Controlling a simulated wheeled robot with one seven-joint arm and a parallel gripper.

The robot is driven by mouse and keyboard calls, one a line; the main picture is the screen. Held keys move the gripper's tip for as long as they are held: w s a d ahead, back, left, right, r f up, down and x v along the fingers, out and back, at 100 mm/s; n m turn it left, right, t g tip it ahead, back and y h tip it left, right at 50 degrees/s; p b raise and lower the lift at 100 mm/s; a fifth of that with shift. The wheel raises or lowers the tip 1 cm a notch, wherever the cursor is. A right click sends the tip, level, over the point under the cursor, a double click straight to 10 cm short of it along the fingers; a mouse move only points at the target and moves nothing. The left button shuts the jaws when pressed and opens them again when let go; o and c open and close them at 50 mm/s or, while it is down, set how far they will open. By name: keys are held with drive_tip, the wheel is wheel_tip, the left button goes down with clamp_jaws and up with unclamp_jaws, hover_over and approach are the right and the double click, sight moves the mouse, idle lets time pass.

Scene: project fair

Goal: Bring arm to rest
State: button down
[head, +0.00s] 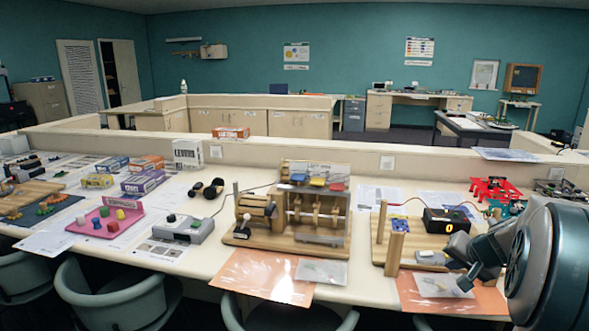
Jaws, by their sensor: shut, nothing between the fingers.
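My arm (548,262) fills the lower right of the head view, with a large round teal and grey joint closest to the camera. My gripper (463,284) is at its far end, pointing down and left over the right part of the white table (190,262). It is shut and holds nothing. It is in front of a wooden board with a black box (448,221) and above a clear plastic bag on an orange sheet (470,303). I cannot tell the exact gap between my gripper and these things.
A wooden crank machine (290,215) stands mid-table. A grey box with a knob (183,229), a pink tray (97,232) and several small cartons (143,182) lie left of it. Red parts (495,189) are at the right. Teal chairs (120,295) line the front edge.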

drive_tip(key=s+a+r+n+g+y, duration=0.15)
drive_tip(key=s+a, duration=0.25)
drive_tip(key=a, duration=0.6)
drive_tip(key=s+a+f+n+g+h, duration=0.1)
drive_tip(key=s+a+n+g, duration=0.1)
drive_tip(key=s+a, duration=0.5)
drive_tip(key=s+a+f+n+g, duration=0.1)
drive_tip(key=s+a+n, duration=0.4)
drive_tip(key=s, duration=0.9)
drive_tip(key=shift+a+f+g+h, duration=0.35)
drive_tip(key=shift+a+f, duration=0.35)
drive_tip(key=shift+a, duration=0.45)
